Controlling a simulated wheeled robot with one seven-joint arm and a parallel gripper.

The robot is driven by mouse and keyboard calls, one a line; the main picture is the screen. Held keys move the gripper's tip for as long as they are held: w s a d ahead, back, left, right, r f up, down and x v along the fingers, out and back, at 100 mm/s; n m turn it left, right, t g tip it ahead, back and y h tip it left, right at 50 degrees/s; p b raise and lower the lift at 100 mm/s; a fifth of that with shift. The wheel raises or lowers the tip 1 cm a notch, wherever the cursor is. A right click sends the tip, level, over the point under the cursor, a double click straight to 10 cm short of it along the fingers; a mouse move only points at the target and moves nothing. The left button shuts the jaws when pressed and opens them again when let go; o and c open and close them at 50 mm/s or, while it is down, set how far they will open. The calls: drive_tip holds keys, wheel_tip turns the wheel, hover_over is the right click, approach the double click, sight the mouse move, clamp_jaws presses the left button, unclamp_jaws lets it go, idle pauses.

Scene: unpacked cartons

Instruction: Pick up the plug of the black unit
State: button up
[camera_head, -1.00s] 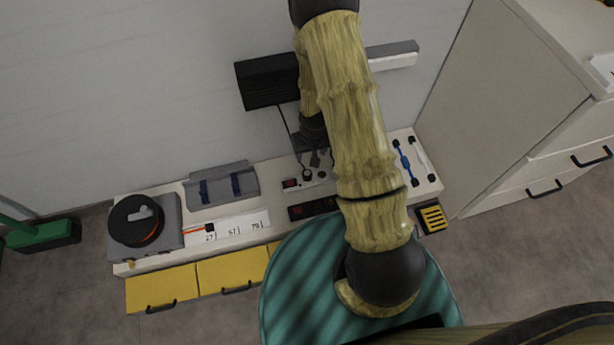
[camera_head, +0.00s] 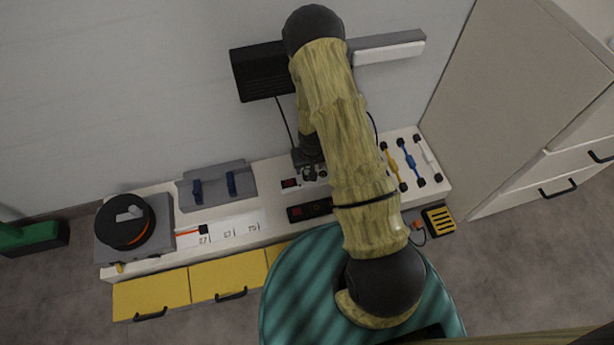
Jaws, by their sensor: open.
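The black unit (camera_head: 262,72) is fixed to the wall, left of my arm. Its thin black cord (camera_head: 286,122) hangs down toward the bench, and its lower end is lost beside my gripper. My gripper (camera_head: 309,169) points down over the bench, just above or beside small dark round parts at the back of a light strip with a red switch. It is open, though its fingers are small and partly hidden by my arm. I cannot tell the plug of the black unit apart from these dark parts, nor whether my fingers touch it.
A white-grey unit (camera_head: 388,50) is on the wall at right. The bench holds a black power strip (camera_head: 310,210), a cable reel (camera_head: 126,221), a grey tray (camera_head: 216,185) and several short cables (camera_head: 409,160). A cabinet (camera_head: 500,100) stands at right.

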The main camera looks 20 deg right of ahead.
drive_tip(key=f+b, duration=0.4)
drive_tip(key=f, duration=0.1)
drive_tip(key=shift+w+a+f+b, duration=0.15)
drive_tip(key=shift+w+a+b, duration=0.1)
drive_tip(key=shift+w+b, duration=0.05)
idle(0.4)
clamp_jaws()
